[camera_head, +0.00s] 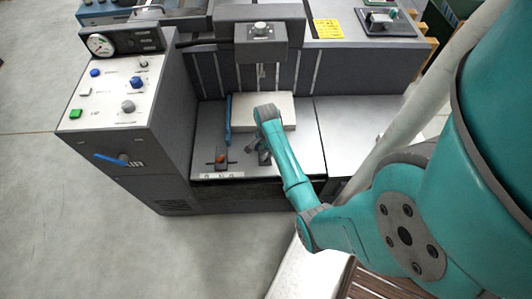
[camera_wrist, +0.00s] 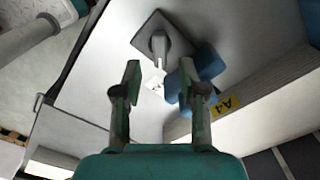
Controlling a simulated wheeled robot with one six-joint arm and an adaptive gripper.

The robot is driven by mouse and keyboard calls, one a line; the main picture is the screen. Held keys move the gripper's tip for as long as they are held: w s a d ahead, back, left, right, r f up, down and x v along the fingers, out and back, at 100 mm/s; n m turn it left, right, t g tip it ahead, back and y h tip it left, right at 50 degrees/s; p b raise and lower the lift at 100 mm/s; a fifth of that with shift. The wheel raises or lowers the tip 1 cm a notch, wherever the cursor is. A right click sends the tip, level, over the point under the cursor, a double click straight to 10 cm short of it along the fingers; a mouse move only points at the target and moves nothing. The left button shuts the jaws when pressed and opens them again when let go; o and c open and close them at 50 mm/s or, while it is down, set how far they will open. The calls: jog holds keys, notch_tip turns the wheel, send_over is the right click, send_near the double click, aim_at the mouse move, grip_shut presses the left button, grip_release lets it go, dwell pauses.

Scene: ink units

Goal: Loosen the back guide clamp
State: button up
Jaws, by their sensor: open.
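A clamp with a dark square plate (camera_wrist: 148,27) and a grey post shows in the wrist view, just ahead of my fingertips. I cannot tell for sure that it is the back guide clamp. A blue guide piece (camera_wrist: 208,62) stands right of it, partly behind my right finger. My gripper (camera_wrist: 160,75) is open and empty, its fingers apart with a small white mark between them. In the head view my gripper (camera_head: 254,147) is low over the grey tray, near a dark clamp (camera_head: 264,158). Left of it are a tall blue guide (camera_head: 228,118) and an orange-marked clamp (camera_head: 221,157).
A pale paper stack (camera_head: 282,113) lies behind my gripper; its yellow A4 label (camera_wrist: 228,105) shows in the wrist view. A control cabinet (camera_head: 122,95) with knobs and a blue handle stands left. A grey press head (camera_head: 262,32) overhangs the back. The tray's right side is clear.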

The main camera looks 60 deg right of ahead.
aim_at(265, 157)
jog(key=shift+f, duration=1.45)
grip_shut()
